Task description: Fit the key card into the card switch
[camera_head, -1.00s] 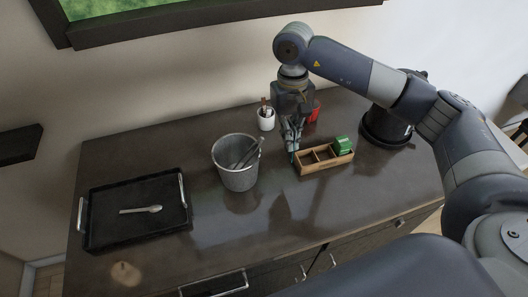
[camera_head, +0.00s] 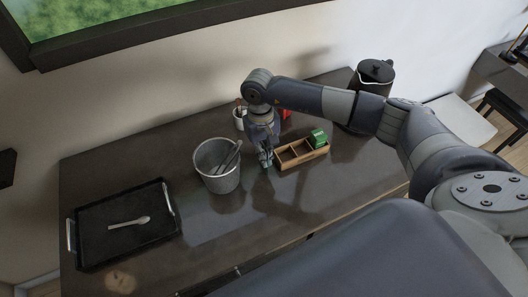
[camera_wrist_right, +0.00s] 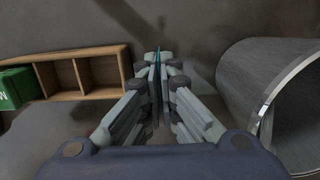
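The key card is a thin teal sheet, seen nearly edge-on in the right wrist view (camera_wrist_right: 158,66). My right gripper (camera_wrist_right: 158,85) is shut on it, with the card upright between the fingertips. In the head view this gripper (camera_head: 266,158) points down, just left of the wooden divided box and right of the metal bucket. The card can hardly be made out there. I cannot pick out a card switch in either view. My left gripper is not in view.
The wooden box (camera_head: 287,164) holds a green block (camera_head: 318,138). The metal bucket (camera_head: 220,182) holds utensils. A white cup (camera_head: 238,122) and red object (camera_head: 287,113) stand behind my gripper. A black tray (camera_head: 82,254) with a spoon is left; a black kettle (camera_head: 372,82) is back right.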

